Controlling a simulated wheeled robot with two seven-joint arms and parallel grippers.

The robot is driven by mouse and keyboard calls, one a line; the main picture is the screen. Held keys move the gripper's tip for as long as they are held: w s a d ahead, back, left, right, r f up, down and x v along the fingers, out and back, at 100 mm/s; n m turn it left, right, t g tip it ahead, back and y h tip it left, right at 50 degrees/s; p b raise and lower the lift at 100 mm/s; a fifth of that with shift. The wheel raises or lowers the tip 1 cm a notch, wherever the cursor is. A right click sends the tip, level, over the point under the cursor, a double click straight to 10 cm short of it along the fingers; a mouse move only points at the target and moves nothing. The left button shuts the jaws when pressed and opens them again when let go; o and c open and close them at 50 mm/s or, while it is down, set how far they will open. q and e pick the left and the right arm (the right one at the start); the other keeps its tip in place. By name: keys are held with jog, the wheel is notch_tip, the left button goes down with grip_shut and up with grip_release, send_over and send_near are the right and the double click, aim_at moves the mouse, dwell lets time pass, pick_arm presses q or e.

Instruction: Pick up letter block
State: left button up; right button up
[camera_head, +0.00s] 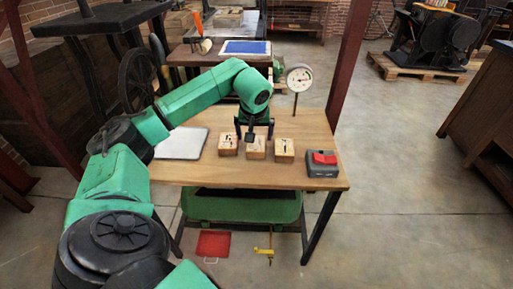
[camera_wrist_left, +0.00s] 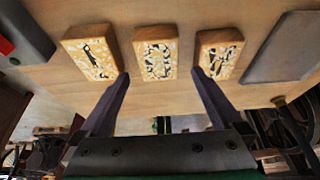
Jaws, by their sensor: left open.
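Three wooden letter blocks stand in a row on the wooden table: the left block (camera_head: 228,147), the middle block (camera_head: 256,153) and the right block (camera_head: 284,150). Their top faces carry dark marks that I cannot read surely. My left gripper (camera_head: 254,130) is open just above and behind the middle block, with its fingers spread. In the left wrist view the empty gap of the left gripper (camera_wrist_left: 160,77) faces the middle block (camera_wrist_left: 156,53). The other blocks (camera_wrist_left: 90,52) and (camera_wrist_left: 218,53) lie outside the fingers. My right gripper is not in view.
A grey box with a red switch (camera_head: 322,163) is right of the blocks. A grey plate (camera_head: 182,144) lies on the left. A dial gauge (camera_head: 299,78) stands behind on the wooden table (camera_head: 200,174). A red tray (camera_head: 213,244) is on the floor below.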

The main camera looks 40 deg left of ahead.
aim_at(256, 143)
pick_arm(q)
jog(key=x, duration=0.6)
jog(key=shift+w+f, duration=0.2)
jog(key=shift+f, duration=0.1)
jog(key=shift+d+r, duration=0.1)
jog(key=c, duration=1.4)
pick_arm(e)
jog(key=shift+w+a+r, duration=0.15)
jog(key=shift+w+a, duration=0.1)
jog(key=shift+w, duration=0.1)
pick_arm(q)
jog(key=shift+o, duration=0.2)
